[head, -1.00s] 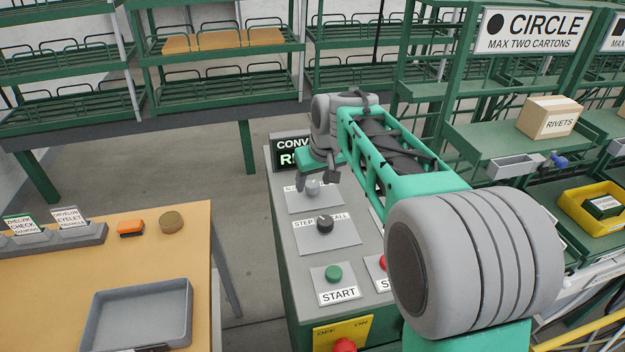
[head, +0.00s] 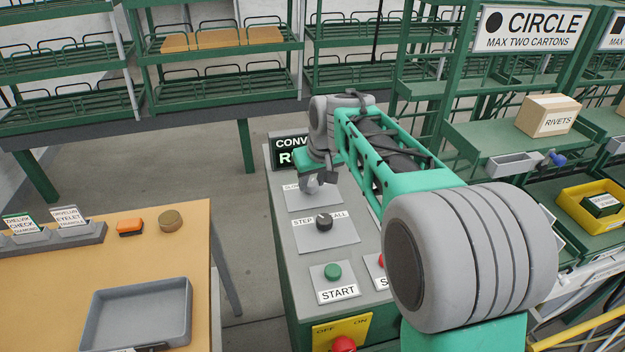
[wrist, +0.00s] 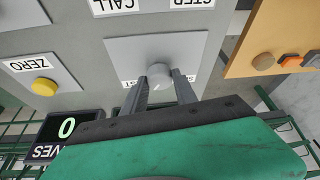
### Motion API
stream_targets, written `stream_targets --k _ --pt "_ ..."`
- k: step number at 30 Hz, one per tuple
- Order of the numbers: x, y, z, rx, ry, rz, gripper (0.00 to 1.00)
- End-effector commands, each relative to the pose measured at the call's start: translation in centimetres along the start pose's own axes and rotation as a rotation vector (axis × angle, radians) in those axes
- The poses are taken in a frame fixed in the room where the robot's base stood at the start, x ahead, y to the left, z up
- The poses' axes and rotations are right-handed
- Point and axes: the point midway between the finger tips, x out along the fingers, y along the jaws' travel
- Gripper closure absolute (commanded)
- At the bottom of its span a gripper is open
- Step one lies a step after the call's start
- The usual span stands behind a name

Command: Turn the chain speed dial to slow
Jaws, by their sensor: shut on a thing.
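The chain speed dial is a light grey round knob (wrist: 160,72) on a grey plate (wrist: 185,48) in the wrist view. Its pointer is too small to read. My gripper (wrist: 161,80) has one finger on each side of the knob and is shut on it. In the head view my gripper (head: 313,184) is at the upper plate of the grey console (head: 350,250). There the knob is mostly hidden by the fingers.
A black STEP/CALL knob (head: 324,222) sits just below on the console. A green START button (head: 332,271) and a partly hidden red button (head: 382,262) are lower. A yellow ZERO button (wrist: 43,87) is also near. A wooden table (head: 60,265) stands left.

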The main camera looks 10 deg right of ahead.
Motion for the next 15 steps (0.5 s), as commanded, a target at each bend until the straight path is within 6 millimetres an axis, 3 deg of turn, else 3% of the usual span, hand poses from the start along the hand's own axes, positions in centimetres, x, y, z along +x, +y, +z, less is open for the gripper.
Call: stream_targets --k 15 --pt "-0.07 0.13 -0.03 -0.078 0.0 -0.033 1.0"
